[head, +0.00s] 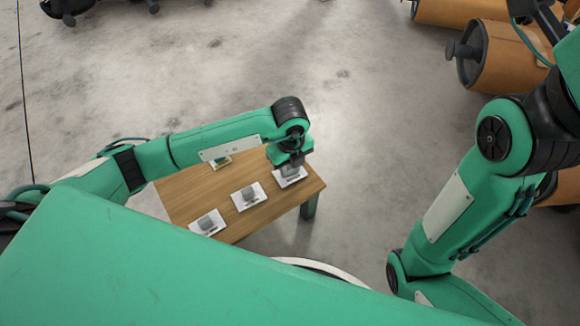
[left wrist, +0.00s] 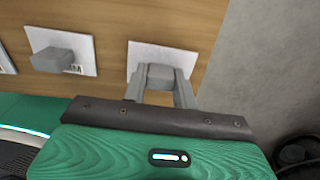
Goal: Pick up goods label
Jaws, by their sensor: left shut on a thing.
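Several white goods labels lie on a wooden table, most with a small grey block on top. My left gripper (head: 289,172) is over the label at the table's right end (head: 290,180). In the left wrist view its two grey fingers (left wrist: 160,80) are shut on the grey block (left wrist: 158,75) of that label (left wrist: 150,52). I cannot tell whether the label is lifted off the table. A middle label (head: 250,196) also shows in the left wrist view (left wrist: 88,58), and a left one (head: 208,223) lies nearer the left edge. My right gripper is out of view.
Brown cylindrical mufflers (head: 505,62) are at the upper right. Open concrete floor lies behind and right of the table.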

